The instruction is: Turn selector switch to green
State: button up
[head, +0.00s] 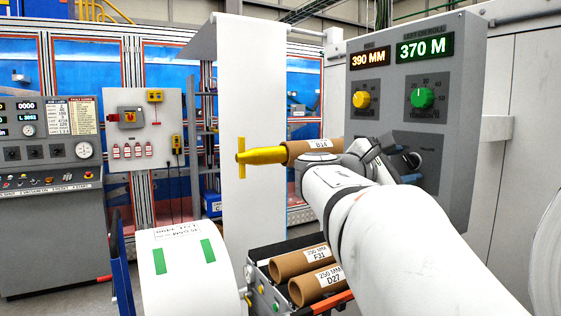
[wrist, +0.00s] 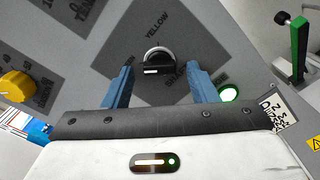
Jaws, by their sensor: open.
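The selector switch (wrist: 158,58) is a round black knob with a white mark, on a dark diamond-shaped plate on the grey panel. The word YELLOW is printed above it in the wrist view; other lettering beside it is partly hidden. I see no readable GREEN label, and I cannot tell which position the mark points to. My gripper (wrist: 160,88) is open, its two blue fingers apart on either side just below the knob in the wrist view, with nothing between them held. In the head view my gripper (head: 394,152) is at the panel's lower part, and my arm hides much there.
The grey control panel (head: 458,110) carries a yellow knob (head: 362,99) and a green knob (head: 422,98) under lit displays. A lit green-rimmed button (wrist: 228,93) is beside my right finger. A green lever (wrist: 299,50) sticks out at right. Cardboard cores (head: 300,262) lie below.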

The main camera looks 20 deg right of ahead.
jog(key=a+b, duration=0.1)
jog(key=a, duration=0.6)
jog(key=shift+s+a, duration=0.35)
jog(key=shift+a, duration=0.05)
